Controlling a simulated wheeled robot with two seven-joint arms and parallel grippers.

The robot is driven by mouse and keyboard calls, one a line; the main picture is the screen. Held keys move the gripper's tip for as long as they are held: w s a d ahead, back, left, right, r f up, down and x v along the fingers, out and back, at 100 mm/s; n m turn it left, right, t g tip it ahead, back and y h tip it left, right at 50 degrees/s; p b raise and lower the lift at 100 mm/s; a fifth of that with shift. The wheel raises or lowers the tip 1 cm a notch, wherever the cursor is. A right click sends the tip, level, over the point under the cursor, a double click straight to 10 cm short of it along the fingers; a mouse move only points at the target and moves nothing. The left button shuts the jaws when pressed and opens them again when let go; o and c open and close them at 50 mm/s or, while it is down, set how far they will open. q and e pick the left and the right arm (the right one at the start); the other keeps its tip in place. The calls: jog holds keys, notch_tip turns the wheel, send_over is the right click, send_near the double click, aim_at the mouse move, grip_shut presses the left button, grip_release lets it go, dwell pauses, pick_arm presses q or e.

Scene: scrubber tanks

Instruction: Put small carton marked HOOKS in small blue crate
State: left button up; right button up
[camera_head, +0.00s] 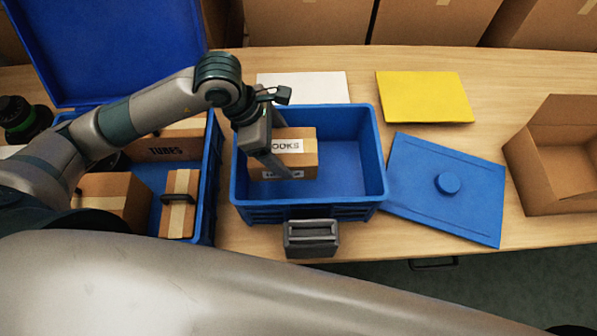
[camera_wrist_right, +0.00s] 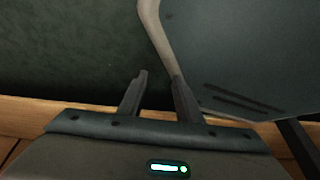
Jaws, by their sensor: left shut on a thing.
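The small carton marked HOOKS (camera_head: 303,158) is brown with a white label, partly covered by the gripper. It is inside the outline of the small blue crate (camera_head: 377,160), at its left side; I cannot tell if it touches the crate floor. My left gripper (camera_head: 281,160) is shut on the carton, reaching in from the upper left. The crate is open. My right gripper (camera_wrist_right: 160,78) shows in the right wrist view with its fingers apart and nothing between them, over dark floor near a wooden edge.
A larger blue crate (camera_head: 213,175) with several cartons stands at left. A blue lid (camera_head: 445,205) lies right of the small crate. A yellow sheet (camera_head: 425,97) and a white sheet (camera_head: 310,87) lie behind. An open carton (camera_head: 555,160) stands far right. A grey object (camera_head: 311,238) is at the crate's front.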

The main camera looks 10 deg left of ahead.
pick_arm(q)
notch_tip(320, 180, down, 5)
jog(key=shift+r+p, duration=0.2)
jog(key=shift+p, duration=0.35)
jog(key=shift+f, duration=0.5)
pick_arm(e)
jog(key=shift+g, duration=0.6)
jog(key=s, duration=0.1)
jog(key=s+d, duration=0.1)
jog(key=s, duration=0.2)
jog(key=shift+s+d+f, duration=0.25)
jog(key=shift+d+f, duration=0.05)
jog(key=shift+d, duration=0.05)
jog(key=shift+w, duration=0.1)
